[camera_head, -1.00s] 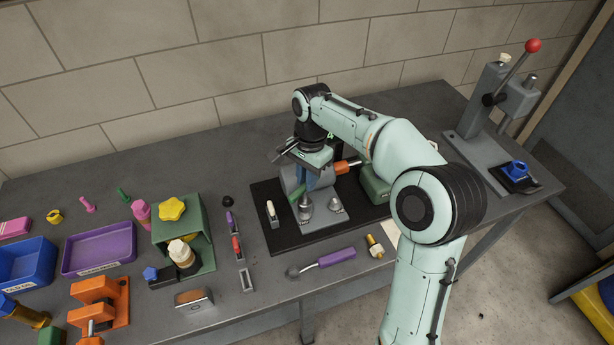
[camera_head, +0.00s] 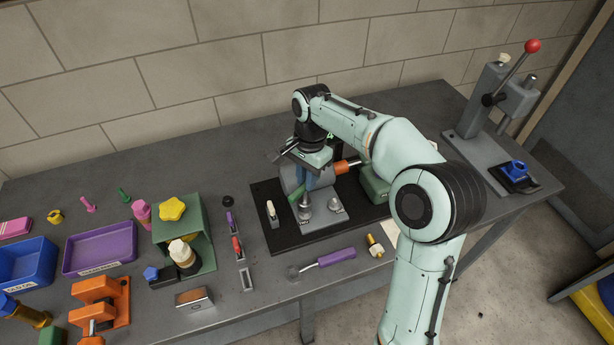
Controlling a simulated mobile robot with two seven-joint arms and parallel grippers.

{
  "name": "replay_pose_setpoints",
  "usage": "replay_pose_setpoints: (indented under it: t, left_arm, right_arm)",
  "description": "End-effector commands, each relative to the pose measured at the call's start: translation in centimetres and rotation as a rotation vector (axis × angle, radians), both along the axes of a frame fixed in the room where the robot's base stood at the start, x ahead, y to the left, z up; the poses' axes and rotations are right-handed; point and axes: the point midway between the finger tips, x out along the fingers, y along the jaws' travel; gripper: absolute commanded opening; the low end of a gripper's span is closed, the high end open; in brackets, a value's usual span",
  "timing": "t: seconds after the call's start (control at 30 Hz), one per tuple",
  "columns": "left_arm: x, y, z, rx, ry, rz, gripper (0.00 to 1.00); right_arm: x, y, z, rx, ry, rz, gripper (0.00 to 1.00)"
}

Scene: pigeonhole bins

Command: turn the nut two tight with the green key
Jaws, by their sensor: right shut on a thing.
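My right gripper (camera_head: 304,182) points down over a grey plate (camera_head: 328,220) on a black base board. It is shut on the green key (camera_head: 294,198), of which only a short green part shows at the left of the fingers. Below the fingers, a grey metal nut or post (camera_head: 305,212) stands on the plate. A second one (camera_head: 334,204) stands to its right. The plate's labels are too small to read, so I cannot tell which is nut two. Whether the key touches a nut is hidden by the gripper. My left gripper is not in view.
A purple-handled tool (camera_head: 336,257) and a brass fitting (camera_head: 375,247) lie in front of the black board (camera_head: 285,241). A white-topped piece (camera_head: 271,210) stands on the board's left. A lever press (camera_head: 492,110) stands at right.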

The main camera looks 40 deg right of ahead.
Motion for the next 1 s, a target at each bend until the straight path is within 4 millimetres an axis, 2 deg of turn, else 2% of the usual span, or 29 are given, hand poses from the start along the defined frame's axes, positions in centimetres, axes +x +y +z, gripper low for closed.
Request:
replay_pose_setpoints:
  t: [1.0]
  left_arm:
    - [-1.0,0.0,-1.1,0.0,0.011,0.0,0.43]
  right_arm:
    - [0.0,0.0,-1.9,0.0,0.001,0.001,0.0]
